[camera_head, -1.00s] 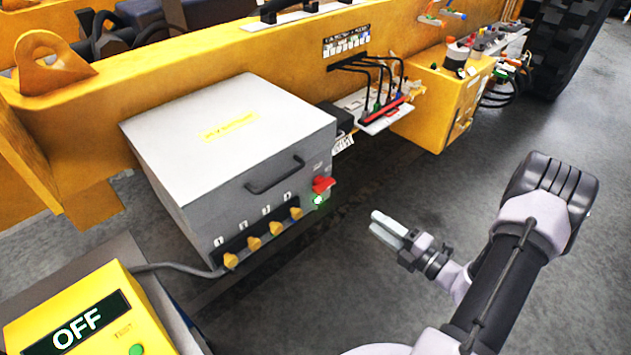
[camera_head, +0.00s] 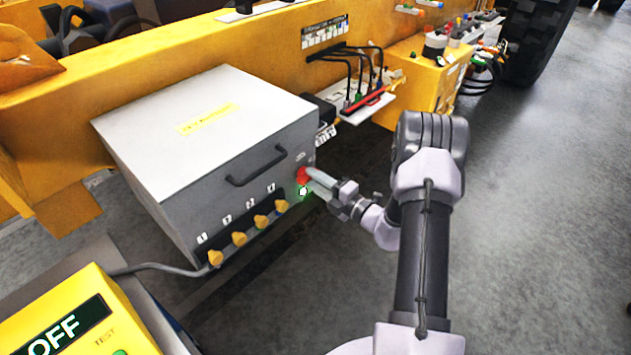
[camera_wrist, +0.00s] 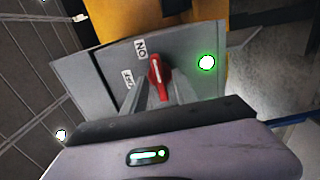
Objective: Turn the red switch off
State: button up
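The red switch (camera_head: 303,176) is on the front face of the grey box (camera_head: 220,165), near its right edge. In the wrist view the red switch (camera_wrist: 159,74) has a white line on its handle, whose upper end lies close to the ON label (camera_wrist: 140,49). The OFF label (camera_wrist: 127,79) is to its left. My gripper (camera_head: 312,183) is at the switch. In the wrist view my gripper (camera_wrist: 158,90) has its fingers apart, one either side of the handle's lower part. I cannot tell whether they touch it.
A lit green lamp (camera_wrist: 206,62) is beside the switch. Several yellow knobs (camera_head: 239,239) line the box front below a dark handle (camera_head: 257,166). A yellow box reading OFF (camera_head: 75,320) is at lower left. Cables and a yellow cabinet (camera_head: 415,88) stand behind. Floor at right is clear.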

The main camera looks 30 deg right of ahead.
grip_shut()
jog(key=shift+n, duration=0.3)
jog(key=n+b, duration=0.1)
jog(key=n, duration=0.2)
jog(key=shift+n, duration=0.4)
jog(key=n+b, duration=0.1)
jog(key=n, duration=0.3)
jog(key=shift+f+n+b, duration=0.1)
jog(key=shift+n+b, duration=0.2)
jog(key=n+b, duration=0.2)
jog(key=n, duration=0.2)
jog(key=shift+n+b, duration=1.65)
jog(key=shift+n, duration=0.75)
grip_release()
